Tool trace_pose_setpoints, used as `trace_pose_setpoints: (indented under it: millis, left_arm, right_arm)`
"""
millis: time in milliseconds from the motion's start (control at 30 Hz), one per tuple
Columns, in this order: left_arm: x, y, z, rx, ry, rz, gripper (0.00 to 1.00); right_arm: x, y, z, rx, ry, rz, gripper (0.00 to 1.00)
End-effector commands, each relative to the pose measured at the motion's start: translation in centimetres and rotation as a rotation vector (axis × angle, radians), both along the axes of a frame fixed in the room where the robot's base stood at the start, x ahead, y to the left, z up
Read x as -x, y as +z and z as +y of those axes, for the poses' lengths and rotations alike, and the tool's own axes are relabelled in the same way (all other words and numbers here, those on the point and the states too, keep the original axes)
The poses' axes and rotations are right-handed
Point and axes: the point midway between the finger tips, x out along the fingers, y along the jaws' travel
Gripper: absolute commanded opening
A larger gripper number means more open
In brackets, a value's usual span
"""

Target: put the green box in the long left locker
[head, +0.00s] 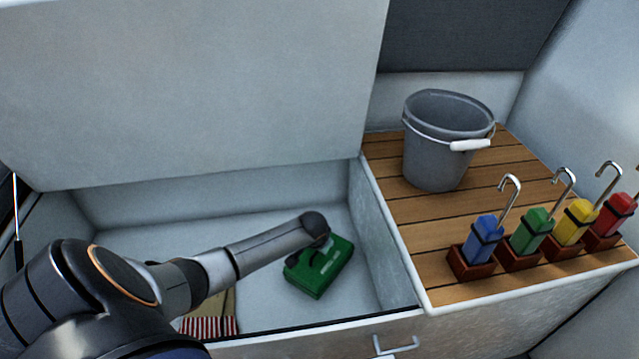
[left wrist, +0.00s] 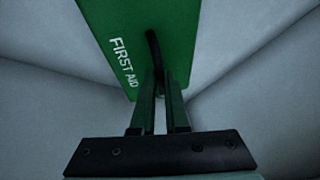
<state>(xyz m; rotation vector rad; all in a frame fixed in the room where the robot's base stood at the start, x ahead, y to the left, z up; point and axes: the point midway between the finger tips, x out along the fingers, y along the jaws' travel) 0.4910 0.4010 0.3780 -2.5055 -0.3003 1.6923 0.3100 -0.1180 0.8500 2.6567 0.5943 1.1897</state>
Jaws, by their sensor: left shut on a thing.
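The green box (head: 320,271) is inside the open long left locker (head: 375,255), toward its right end. In the left wrist view the box (left wrist: 118,50) shows the words FIRST AID and a black handle. My left gripper (head: 318,243) reaches down into the locker over the box. In the left wrist view my left gripper's fingers (left wrist: 159,100) are close together on the black handle. Whether the box rests on the locker floor is hard to tell. My right gripper is not in view.
The locker lid (head: 190,90) stands raised behind the opening. A striped cloth item (head: 208,326) lies in the locker near the front. To the right, a slatted bench (head: 430,240) bears a grey bucket (head: 435,150) and several coloured hooked handles in brown holders.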

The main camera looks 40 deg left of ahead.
Motion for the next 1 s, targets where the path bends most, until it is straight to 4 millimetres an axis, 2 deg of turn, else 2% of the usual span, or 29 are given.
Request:
trace_pose_setpoints:
  millis: [67,100,333,667,767,1000]
  left_arm:
    - [-0.1,-0.1,0.0,0.0,0.0,-0.004,0.0]
    - [0.0,-0.3,0.0,0.0,0.0,0.001,0.15]
    - [0.0,-0.2,0.0,0.0,0.0,0.001,0.41]
    - [0.0,0.3,0.0,0.0,-0.001,0.0,0.42]
    - [0.5,1.5,-0.3,-0.001,-0.002,0.0,0.42]
    - [2.2,6.1,-1.3,0.001,-0.003,0.0,0.42]
  right_arm:
    - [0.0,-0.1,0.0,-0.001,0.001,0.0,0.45]
    - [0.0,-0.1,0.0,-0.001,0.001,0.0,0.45]
    - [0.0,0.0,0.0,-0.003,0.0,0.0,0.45]
    - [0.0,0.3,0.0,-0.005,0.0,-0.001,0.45]
    - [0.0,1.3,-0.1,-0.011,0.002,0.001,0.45]
    - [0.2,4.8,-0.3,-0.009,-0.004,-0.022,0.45]
